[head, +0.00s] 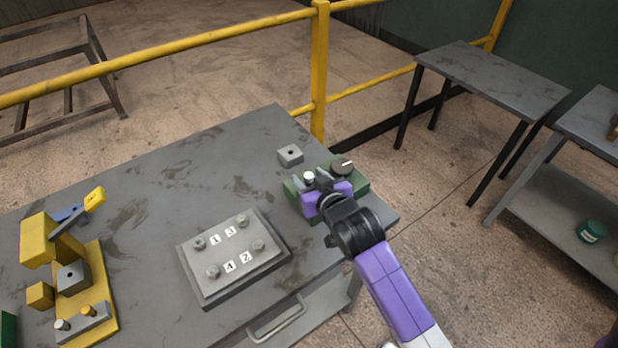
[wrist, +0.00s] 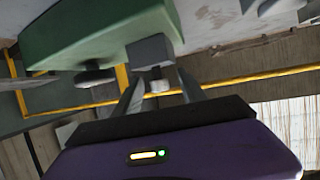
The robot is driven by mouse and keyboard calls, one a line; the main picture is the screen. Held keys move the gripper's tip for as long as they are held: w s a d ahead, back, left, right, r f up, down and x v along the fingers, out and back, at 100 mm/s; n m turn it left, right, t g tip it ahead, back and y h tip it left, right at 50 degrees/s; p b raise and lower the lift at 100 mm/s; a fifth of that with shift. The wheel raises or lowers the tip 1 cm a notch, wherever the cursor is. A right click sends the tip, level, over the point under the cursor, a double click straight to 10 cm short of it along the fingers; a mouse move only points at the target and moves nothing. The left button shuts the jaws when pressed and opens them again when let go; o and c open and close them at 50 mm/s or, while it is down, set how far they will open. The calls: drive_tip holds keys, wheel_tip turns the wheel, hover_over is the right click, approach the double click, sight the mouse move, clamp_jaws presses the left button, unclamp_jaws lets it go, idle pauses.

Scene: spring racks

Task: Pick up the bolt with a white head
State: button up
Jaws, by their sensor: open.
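My gripper (head: 321,182) is open over the green box (head: 361,184) at the table's right side. A small bolt-like piece with a pale, whitish head (head: 308,176) stands on that box beside the fingers. In the wrist view, which looks upside down, a grey block (wrist: 150,52) is fixed to the green box (wrist: 80,35). A short grey stud (wrist: 157,84) projects from it between my open fingers (wrist: 159,92). Contact is not clear. On the yellow fixture at the left, a grey block holds one pale-headed bolt (head: 62,325) and one yellowish bolt (head: 88,312).
A dark round knob (head: 342,166) sits on the green box close to my gripper. A grey block with a hole (head: 290,154) lies behind. A numbered plate with several bolts (head: 207,279) is at the front middle. A yellow railing (head: 319,70) runs behind the table.

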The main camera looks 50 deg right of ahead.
sight(307, 174)
drive_tip(key=shift+x, duration=1.8)
drive_tip(key=shift+r, duration=0.15)
clamp_jaws()
